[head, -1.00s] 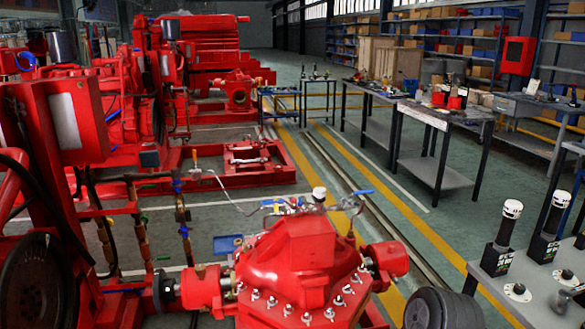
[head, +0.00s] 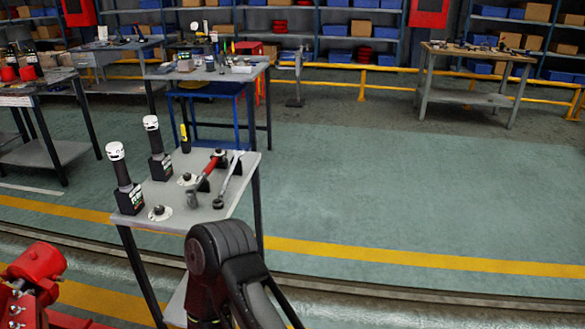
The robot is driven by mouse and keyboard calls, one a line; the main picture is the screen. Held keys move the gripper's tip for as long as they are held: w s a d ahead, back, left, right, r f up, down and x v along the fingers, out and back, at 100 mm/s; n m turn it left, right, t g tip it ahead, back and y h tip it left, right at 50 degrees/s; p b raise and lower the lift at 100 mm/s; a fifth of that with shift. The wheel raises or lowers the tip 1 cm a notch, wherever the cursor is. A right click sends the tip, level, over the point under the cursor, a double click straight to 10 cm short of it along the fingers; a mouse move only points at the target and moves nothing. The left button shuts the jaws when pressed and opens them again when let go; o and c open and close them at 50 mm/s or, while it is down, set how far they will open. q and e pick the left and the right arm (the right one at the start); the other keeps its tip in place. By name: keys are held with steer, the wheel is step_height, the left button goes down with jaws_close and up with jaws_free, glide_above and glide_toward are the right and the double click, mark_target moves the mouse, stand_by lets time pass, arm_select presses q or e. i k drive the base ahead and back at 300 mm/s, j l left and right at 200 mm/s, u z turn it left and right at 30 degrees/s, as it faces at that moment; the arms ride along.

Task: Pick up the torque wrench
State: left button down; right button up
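A grey-topped table (head: 236,164) stands near me, left of centre. On it lies a long silver wrench-like tool (head: 230,177), slanting from the back right towards the front. Beside it on the left is a tool with a red handle (head: 208,167) and a dark part by it. Either could be the torque wrench; I cannot tell which at this size. A black part of my own arm is at the bottom, in front of the table. Neither gripper shows.
Two black-and-white bottle-like devices (head: 123,180) (head: 157,149) and a yellow-and-black upright tool (head: 185,138) stand on the same table. A grey cylinder (head: 192,198) is near its front. Red machinery (head: 35,275) is at the lower left. Open floor lies to the right.

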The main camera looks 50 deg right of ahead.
mark_target(191, 194)
steer(key=z, duration=1.3)
steer(key=k+j+u, duration=0.15)
steer(key=j+u, duration=0.15)
steer(key=k+j+u, duration=0.15)
steer(key=j+u, duration=0.45)
steer(key=k+j+u, duration=0.1)
steer(key=j+u, duration=0.2)
steer(key=j+z, duration=0.1)
steer(key=z, duration=1.4)
steer(key=i+l, duration=0.3)
steer(key=i, duration=0.2)
steer(key=i+l+z, duration=0.15)
steer(key=i+l, duration=0.2)
steer(key=i, duration=0.15)
steer(key=i+l, duration=0.25)
steer(key=i, duration=0.25)
steer(key=i+l+z, duration=0.1)
steer(key=i+l, duration=0.15)
steer(key=i, duration=0.3)
steer(key=i+l+z, duration=0.1)
steer(key=i, duration=0.4)
steer(key=l, duration=0.1)
